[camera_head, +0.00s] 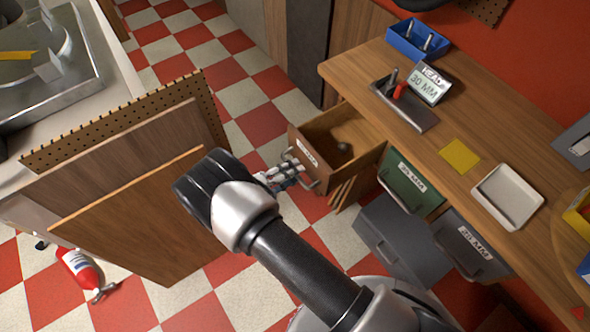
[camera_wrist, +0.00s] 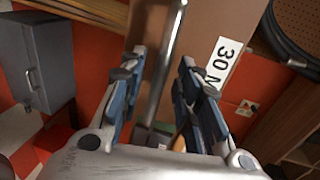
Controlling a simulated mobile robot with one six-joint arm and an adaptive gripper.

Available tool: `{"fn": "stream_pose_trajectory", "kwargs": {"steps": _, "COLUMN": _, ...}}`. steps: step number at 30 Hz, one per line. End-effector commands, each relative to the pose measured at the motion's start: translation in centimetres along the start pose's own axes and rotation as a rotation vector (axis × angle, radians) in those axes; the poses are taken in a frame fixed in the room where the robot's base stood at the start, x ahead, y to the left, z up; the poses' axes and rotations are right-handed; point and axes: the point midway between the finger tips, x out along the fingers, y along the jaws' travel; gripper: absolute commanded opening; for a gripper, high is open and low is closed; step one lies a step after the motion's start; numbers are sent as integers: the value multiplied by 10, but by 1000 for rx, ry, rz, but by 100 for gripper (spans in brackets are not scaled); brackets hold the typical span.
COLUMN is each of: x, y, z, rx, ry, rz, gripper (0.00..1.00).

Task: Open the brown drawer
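The brown drawer (camera_head: 322,172) under the wooden workbench stands pulled well out, with its inside showing and a dark round object (camera_head: 342,149) in it. Its front, with a "30 M" label, also shows in the wrist view (camera_wrist: 201,28). Its metal bar handle (camera_wrist: 165,62) runs between the two fingers of my gripper (camera_wrist: 165,90). The fingers are spread, with gaps on both sides of the bar. In the head view my gripper (camera_head: 280,178) is at the drawer front, partly hidden by my wrist.
A green drawer (camera_head: 410,180) and grey drawers (camera_head: 470,250) sit right of the brown one, shut. Wooden boards (camera_head: 135,215) stand left of my arm. A fire extinguisher (camera_head: 78,268) lies on the checkered floor. Floor behind the open drawer is clear.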

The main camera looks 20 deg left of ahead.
Motion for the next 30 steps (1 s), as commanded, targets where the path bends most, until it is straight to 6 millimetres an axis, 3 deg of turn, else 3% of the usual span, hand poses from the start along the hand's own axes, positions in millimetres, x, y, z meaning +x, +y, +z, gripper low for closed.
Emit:
{"fn": "stream_pose_trajectory", "kwargs": {"steps": 9, "x": -68, "y": 0, "z": 1, "rx": 1, "ry": -5, "rz": 2, "gripper": 31}}
{"fn": "stream_pose_trajectory", "kwargs": {"steps": 15, "x": -97, "y": 0, "z": 1, "rx": 1, "ry": -2, "rz": 1, "gripper": 31}}
{"fn": "stream_pose_trajectory", "kwargs": {"steps": 30, "x": -106, "y": 0, "z": 0, "rx": 0, "ry": 0, "rz": 0, "gripper": 31}}
